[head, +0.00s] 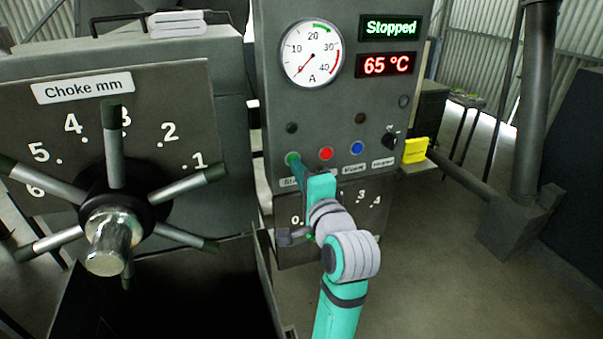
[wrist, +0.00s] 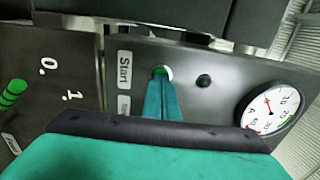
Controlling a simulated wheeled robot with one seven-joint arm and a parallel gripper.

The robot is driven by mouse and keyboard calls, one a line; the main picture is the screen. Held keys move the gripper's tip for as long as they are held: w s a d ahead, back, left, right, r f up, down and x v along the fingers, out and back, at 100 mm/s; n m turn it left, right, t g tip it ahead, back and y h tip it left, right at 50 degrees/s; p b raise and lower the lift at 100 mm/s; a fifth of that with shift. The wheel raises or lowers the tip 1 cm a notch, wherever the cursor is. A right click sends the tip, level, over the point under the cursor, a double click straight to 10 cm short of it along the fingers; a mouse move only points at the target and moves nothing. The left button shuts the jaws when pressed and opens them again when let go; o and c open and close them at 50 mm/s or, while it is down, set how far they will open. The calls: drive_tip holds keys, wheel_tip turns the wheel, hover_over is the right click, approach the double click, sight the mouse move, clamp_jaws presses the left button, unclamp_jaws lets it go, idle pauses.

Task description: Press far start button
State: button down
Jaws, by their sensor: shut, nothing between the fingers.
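A grey control panel (head: 338,103) stands in the middle of the head view. Its green start button (head: 291,158) is at the left end of a button row, above a label partly hidden by my arm. My gripper (head: 294,162) is shut and empty, with its tip at the green button. In the wrist view my gripper (wrist: 161,80) reaches the green button (wrist: 160,70), beside the "Start" label (wrist: 125,70). The fingers cover part of the button. I cannot tell whether they touch or press it. The display (head: 390,27) reads "Stopped".
A red button (head: 326,153) and a blue button (head: 357,147) sit to the right, then a black knob (head: 390,140). A yellow box (head: 415,150) is at the panel's right. A large spoked choke wheel (head: 115,205) stands at the left. The display below reads 65 °C.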

drive_tip(key=shift+w, duration=0.3)
drive_tip(key=v, duration=1.3)
drive_tip(key=shift+r, duration=0.15)
idle(0.4)
idle(0.6)
